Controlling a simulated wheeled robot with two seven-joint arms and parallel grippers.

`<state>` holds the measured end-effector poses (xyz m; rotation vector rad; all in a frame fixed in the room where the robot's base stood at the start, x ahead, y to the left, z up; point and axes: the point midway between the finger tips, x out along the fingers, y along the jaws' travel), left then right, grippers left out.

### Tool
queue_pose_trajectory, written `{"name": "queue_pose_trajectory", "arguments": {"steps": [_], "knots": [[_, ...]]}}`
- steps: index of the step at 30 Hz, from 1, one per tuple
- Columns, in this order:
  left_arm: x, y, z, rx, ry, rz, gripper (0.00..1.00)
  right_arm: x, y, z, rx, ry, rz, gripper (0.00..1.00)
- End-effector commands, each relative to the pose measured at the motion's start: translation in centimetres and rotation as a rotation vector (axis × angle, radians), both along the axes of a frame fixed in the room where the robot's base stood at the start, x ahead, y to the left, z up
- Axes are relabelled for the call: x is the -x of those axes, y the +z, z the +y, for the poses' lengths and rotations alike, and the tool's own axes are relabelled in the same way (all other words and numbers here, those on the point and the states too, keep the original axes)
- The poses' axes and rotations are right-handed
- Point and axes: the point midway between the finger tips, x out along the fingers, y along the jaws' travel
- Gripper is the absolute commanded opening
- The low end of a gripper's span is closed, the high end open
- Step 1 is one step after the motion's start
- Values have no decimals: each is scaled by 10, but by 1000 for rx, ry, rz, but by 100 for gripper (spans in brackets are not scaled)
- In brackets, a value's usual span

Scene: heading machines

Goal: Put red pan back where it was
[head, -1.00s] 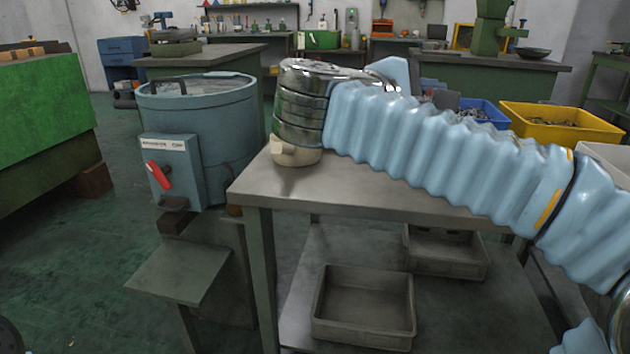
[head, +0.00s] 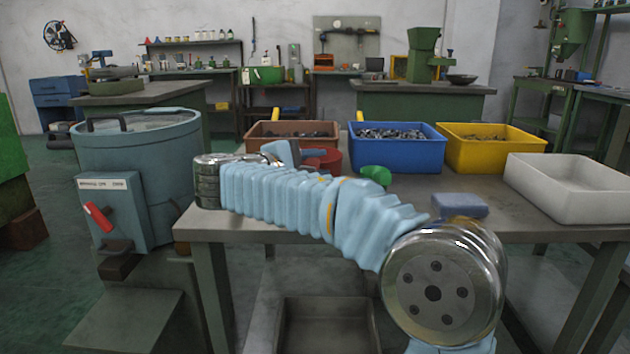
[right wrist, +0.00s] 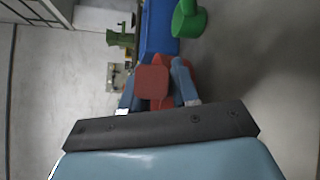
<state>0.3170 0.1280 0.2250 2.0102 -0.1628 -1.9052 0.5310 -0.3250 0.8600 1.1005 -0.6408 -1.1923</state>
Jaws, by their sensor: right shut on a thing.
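The red pan (head: 325,158) is partly hidden behind my right arm in the head view, in front of the brown and blue bins. Its red handle (right wrist: 152,80) shows between the two blue fingers of my right gripper (right wrist: 157,90) in the right wrist view. The right gripper (head: 288,154) is shut on the red pan. I cannot tell whether the pan touches the table (head: 518,230). A green pan (head: 375,175) stands just right of it and also shows in the right wrist view (right wrist: 187,20). My left gripper is not in view.
Brown (head: 262,140), blue (head: 397,157) and yellow (head: 490,155) bins stand along the table's back. A white tray (head: 570,205) is at the right end, with a blue block (head: 459,205) left of it. A blue-grey drum machine (head: 135,150) stands left.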

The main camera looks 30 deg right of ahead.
Motion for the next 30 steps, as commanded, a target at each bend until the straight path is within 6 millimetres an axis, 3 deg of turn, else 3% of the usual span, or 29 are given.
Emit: {"name": "queue_pose_trajectory", "arguments": {"steps": [4,15,16,20,30], "knots": [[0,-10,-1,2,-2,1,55,1,-27,0,0,0,1,0],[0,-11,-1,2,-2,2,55,1,-32,0,0,0,-1,0],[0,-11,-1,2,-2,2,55,1,-32,0,0,0,0,32],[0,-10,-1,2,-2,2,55,1,-31,0,0,0,0,52],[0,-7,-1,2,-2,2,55,1,-27,0,0,0,0,55]]}}
